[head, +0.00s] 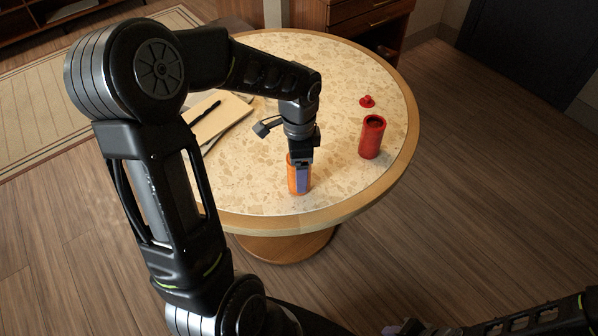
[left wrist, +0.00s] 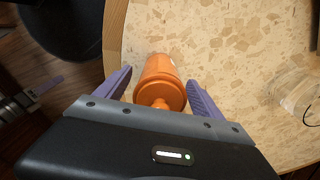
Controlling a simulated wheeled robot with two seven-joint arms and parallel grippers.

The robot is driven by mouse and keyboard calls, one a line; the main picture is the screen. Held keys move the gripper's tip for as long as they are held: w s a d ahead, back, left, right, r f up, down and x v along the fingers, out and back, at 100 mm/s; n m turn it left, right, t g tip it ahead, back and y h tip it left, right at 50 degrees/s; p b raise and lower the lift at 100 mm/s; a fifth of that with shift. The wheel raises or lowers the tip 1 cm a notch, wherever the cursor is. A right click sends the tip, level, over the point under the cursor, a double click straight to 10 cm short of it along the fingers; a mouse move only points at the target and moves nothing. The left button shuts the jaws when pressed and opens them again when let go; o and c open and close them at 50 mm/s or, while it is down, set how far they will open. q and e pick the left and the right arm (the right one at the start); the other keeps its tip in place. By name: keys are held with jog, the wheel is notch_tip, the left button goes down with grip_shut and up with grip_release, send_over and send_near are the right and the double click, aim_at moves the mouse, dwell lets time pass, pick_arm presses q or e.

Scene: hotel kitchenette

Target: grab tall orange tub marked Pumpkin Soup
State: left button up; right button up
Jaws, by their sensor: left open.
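The orange tub (head: 292,181) stands upright on the round table near its front edge, partly hidden behind my left gripper (head: 302,180) in the head view. In the left wrist view the tub (left wrist: 160,80) lies between the two purple fingers of my left gripper (left wrist: 160,78), which are open with a gap on each side. No lettering on the tub is readable. My right gripper (head: 405,327) is only partly in view at the bottom edge of the head view, and its jaws are unclear.
A red canister (head: 372,137) stands open on the table's right side, with a red lid (head: 367,101) behind it. A notebook (head: 222,115) with a black pen (head: 206,112) lies at the left. A clear object (left wrist: 300,98) shows at the right in the left wrist view.

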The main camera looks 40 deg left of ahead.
pick_arm(q)
grip_shut()
dwell(0.8)
jog(key=shift+r, duration=0.1)
notch_tip(320, 180, up, 10)
jog(key=shift+f, duration=0.1)
dwell(0.5)
